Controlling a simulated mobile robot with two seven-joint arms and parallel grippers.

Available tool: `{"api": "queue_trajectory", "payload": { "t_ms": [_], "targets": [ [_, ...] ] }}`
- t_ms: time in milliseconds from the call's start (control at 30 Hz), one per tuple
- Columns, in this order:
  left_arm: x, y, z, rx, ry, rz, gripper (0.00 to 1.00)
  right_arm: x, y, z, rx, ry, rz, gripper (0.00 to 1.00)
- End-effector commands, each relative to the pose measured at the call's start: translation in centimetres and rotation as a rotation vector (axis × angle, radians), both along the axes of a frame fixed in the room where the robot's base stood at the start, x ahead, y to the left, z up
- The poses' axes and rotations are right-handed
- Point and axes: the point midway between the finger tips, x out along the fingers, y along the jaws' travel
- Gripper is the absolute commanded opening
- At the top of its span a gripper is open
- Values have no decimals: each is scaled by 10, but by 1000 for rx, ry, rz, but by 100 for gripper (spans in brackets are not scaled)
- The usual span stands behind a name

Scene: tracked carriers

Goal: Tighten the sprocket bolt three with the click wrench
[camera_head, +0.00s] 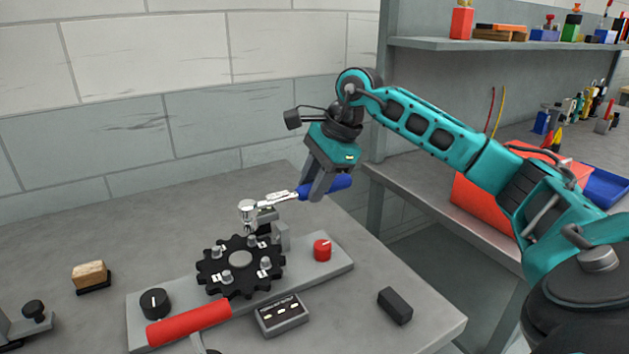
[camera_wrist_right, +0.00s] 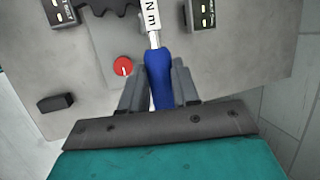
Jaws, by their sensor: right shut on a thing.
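My right gripper (camera_head: 322,184) is shut on the blue handle of the click wrench (camera_head: 341,184). The wrench's silver shaft runs left, and its head (camera_head: 247,212) is over the far side of the black sprocket (camera_head: 240,259). I cannot tell whether the socket touches a bolt. Several silver bolts with small white labels stand around the sprocket; the label numbers are too small to read. In the right wrist view the blue handle (camera_wrist_right: 159,78) lies between the fingers (camera_wrist_right: 158,85), and the sprocket shows only at the top edge. My left gripper is not in view.
The sprocket sits on a grey base plate (camera_head: 338,264) with a red knob (camera_head: 322,249) and a black knob (camera_head: 155,302). A red handle (camera_head: 189,323), a display box (camera_head: 281,315), a black block (camera_head: 395,306) and a brush (camera_head: 90,275) are nearby. A shelf bench stands right.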

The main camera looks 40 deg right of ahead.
Motion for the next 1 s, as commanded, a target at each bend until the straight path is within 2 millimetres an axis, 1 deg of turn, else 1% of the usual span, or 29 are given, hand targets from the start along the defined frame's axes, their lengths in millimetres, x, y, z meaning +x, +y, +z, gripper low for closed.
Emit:
{"api": "queue_trajectory", "payload": {
  "t_ms": [267,600,1000],
  "targets": [
    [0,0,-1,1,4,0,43,0,0,1,0,-3,-1,0],
    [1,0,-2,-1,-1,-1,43,0,0,-6,0,-3,-1,0],
    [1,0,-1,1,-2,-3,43,0,0,-6,1,-3,-2,0]
  ]
}}
